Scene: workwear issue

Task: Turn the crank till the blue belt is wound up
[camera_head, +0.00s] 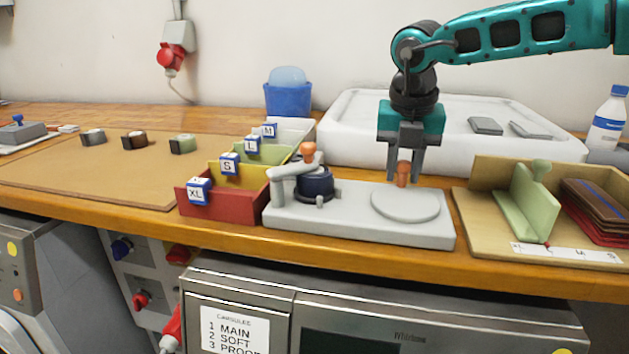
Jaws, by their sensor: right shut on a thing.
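The winder's light grey base (345,228) sits on the wooden bench. On its left a dark blue belt coil (317,184) lies around a drum, beside a grey arm (290,168). An orange knob (308,151) shows above the coil. On its right is a flat grey disc (405,205) with an upright orange handle (403,174) at its back edge. My right gripper (404,166) comes down from above and is shut on this handle; its fingers hide the handle's upper part. I see no loose length of belt. My left gripper is out of view.
Coloured bins (222,205) with size cards stand close to the winder's left. A wooden tray (485,225) with a green divider and brown pieces is close to its right. A white tray (345,140) lies behind. A brown mat (90,170) holds small rolls.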

